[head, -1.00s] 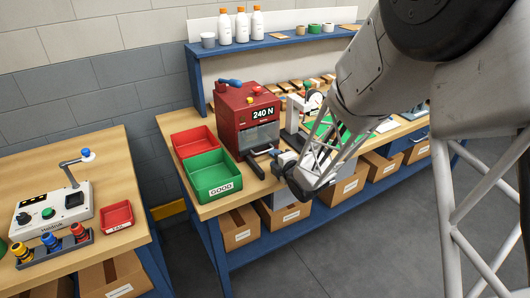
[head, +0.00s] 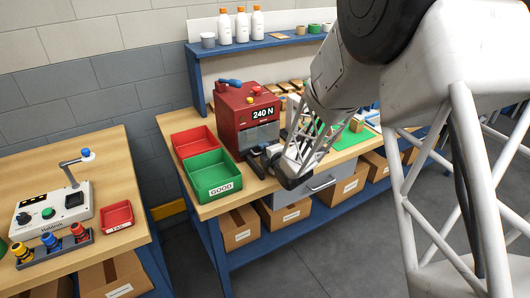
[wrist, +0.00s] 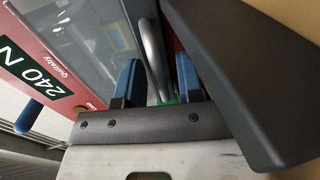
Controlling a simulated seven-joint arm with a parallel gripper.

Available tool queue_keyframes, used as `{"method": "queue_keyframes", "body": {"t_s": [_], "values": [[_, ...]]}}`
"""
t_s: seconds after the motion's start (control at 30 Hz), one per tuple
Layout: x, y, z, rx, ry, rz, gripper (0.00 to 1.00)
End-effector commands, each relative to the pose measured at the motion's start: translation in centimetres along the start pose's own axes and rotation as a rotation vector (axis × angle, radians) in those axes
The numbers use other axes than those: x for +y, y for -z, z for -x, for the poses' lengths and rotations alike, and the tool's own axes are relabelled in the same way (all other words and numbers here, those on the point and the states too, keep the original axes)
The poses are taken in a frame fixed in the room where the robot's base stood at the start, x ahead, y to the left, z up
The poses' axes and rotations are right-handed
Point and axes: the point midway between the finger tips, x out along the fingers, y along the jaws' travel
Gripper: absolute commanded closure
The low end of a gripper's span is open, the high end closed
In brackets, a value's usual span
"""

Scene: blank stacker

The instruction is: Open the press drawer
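The press (head: 246,114) is a red box with a "240 N" display, standing on the wooden bench. Its clear front panel (head: 259,135) faces the arm, and the drawer looks shut. My gripper (head: 268,157) is at the lower front of the press and hides much of that area. In the wrist view, my gripper (wrist: 158,82) has two blue fingers apart. A grey handle bar (wrist: 152,55) runs between them, with a visible gap on at least one side; contact cannot be told. The clear panel (wrist: 92,35) and red housing (wrist: 35,45) lie to the left.
A green GOOD bin (head: 213,178) and a red bin (head: 194,141) stand left of the press. A bench drawer (head: 309,187) sits below my gripper. A dark block (wrist: 240,75) fills the right of the wrist view. Bottles (head: 241,24) stand on the shelf.

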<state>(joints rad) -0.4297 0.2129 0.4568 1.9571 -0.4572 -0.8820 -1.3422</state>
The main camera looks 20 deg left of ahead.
Motion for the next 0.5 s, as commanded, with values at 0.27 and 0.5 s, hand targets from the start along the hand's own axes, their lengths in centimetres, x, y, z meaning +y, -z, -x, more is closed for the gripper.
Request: {"method": "queue_keyframes", "body": {"t_s": [0.27,0.5], "values": [[-0.02,0.01,-0.29,0.0,0.0,0.0,0.66],[-0.02,0.02,-0.27,0.0,0.0,0.0,0.83]]}}
